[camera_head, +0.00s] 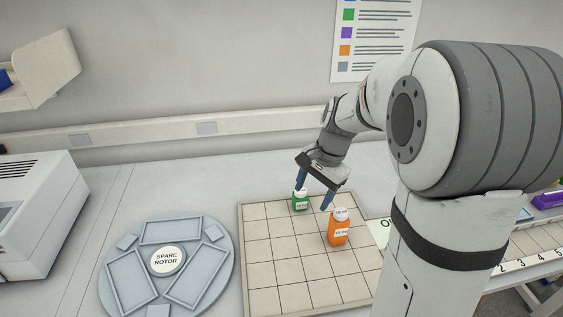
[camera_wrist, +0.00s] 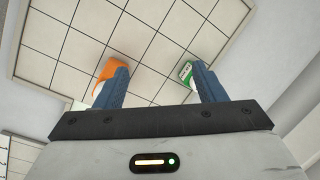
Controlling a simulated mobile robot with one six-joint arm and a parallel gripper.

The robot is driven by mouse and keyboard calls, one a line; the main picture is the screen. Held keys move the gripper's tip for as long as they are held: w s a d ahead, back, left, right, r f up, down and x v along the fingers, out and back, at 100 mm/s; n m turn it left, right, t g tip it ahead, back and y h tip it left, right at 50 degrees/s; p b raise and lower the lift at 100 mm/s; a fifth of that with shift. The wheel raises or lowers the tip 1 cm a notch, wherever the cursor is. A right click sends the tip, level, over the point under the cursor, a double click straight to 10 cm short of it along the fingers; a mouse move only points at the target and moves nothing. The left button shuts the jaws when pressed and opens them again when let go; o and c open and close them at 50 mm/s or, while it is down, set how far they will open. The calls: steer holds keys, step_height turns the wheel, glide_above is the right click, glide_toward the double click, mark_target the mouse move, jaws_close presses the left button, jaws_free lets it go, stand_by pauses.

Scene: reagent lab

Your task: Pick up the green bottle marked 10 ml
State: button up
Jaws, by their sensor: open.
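A small green bottle with a white cap (camera_head: 300,201) stands upright on the gridded tile mat (camera_head: 265,270). Its label is too small to read surely. It also shows in the wrist view (camera_wrist: 186,72), beside the right finger and partly hidden by it. A larger orange bottle with a white cap (camera_head: 337,230) stands on the mat to the right and nearer; in the wrist view it (camera_wrist: 107,70) is partly behind the left finger. My gripper (camera_head: 327,192) is open and empty, above the mat near both bottles. In the wrist view its blue fingers (camera_wrist: 160,86) are spread wide with bare mat between them.
A round spare rotor (camera_head: 122,262) lies left of the mat. A white machine (camera_head: 35,215) stands at the far left. A white card (camera_head: 379,232) lies right of the orange bottle. The mat's front left part is clear.

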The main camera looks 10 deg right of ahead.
mark_target(304, 190)
steer(key=w+f+m+p, duration=0.1)
steer(key=w+m, duration=0.1)
steer(key=w, duration=0.1)
steer(key=w+d+f+m+y+p, duration=0.1)
steer(key=w+f+m, duration=0.1)
steer(key=w, duration=0.2)
steer(key=w+d+f+m+p, duration=0.1)
steer(key=w+f+m, duration=0.1)
steer(key=w+m, duration=0.1)
steer(key=shift+w+d+g+y, duration=0.1)
steer(key=shift+w+g+y, duration=0.25)
steer(key=shift+w, duration=0.25)
steer(key=shift+f, duration=0.3)
steer(key=p+x, duration=0.1)
steer(key=x, duration=0.2)
steer(key=p+x, duration=0.1)
steer(key=x, duration=0.3)
steer(key=shift+s+f, duration=0.1)
steer(key=shift+s, duration=0.1)
steer(key=c, duration=1.1)
